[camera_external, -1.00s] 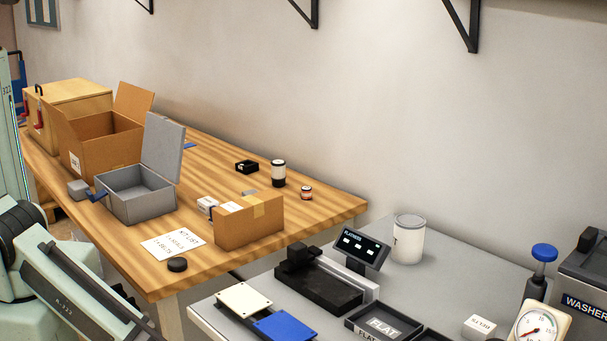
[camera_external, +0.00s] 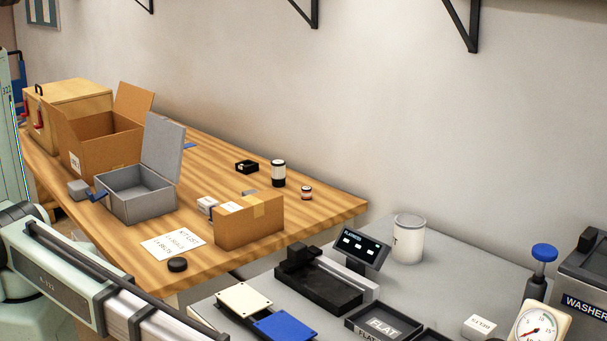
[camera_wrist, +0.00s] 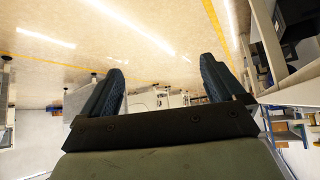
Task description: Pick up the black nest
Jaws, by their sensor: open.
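No part in view is labelled as the nest, so I cannot tell for sure which black thing it is. A black fixture with a raised block (camera_external: 318,290) lies on the grey bench, beside a small display. A small open black box (camera_external: 246,167) sits on the wooden table's far side. Black trays, one marked FLAT (camera_external: 383,328), lie at the bench's front. My gripper (camera_wrist: 163,66) shows in the wrist view, open and empty, with two dark ribbed fingers apart. It faces the room and is near none of these. In the external view it is out of frame.
On the wooden table (camera_external: 330,207) stand a grey lidded box (camera_external: 135,200), cardboard boxes (camera_external: 250,222) and a black puck (camera_external: 177,265). The grey bench holds a white canister (camera_external: 408,239), white and blue plates (camera_external: 285,325) and a gauge (camera_external: 537,326).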

